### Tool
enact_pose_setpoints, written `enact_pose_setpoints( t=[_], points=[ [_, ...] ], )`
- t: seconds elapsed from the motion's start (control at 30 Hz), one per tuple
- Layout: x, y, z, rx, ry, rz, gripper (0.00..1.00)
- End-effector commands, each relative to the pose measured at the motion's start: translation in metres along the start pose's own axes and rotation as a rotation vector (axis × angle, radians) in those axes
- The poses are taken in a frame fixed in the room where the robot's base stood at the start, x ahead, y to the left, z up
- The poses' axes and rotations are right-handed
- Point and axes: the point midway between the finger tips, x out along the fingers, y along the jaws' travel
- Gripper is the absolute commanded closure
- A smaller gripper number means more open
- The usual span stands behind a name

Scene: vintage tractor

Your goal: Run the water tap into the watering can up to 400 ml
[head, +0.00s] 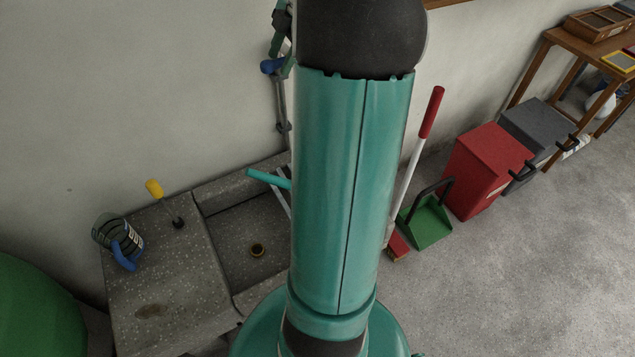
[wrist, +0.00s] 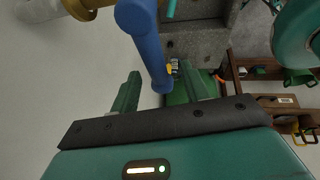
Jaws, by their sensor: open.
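A blue tap lever (wrist: 148,45) runs between the two green fingers of my gripper (wrist: 160,90) in the wrist view. The fingers are open on either side of it, and I cannot tell whether they touch it. In the head view the blue end of the tap (head: 271,66) shows at the wall above the sink, with a grey pipe (head: 283,110) below. My arm hides part of this area.
The speckled stone sink (head: 215,235) has a brass drain, and a teal-handled object (head: 268,179) leans in its basin. A green dustpan (head: 428,222), a red bin (head: 485,170) and a grey bin (head: 540,130) stand right.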

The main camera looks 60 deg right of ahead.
Motion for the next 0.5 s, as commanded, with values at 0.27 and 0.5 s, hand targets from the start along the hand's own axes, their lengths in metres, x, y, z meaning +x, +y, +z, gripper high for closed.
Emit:
enact_pose_setpoints(
  t=[0.27,0.5],
  points=[
    [0.006,-0.002,-0.015,0.0,0.001,-0.001,0.54],
    [0.011,-0.003,-0.026,0.0,0.001,-0.001,0.54]
  ],
)
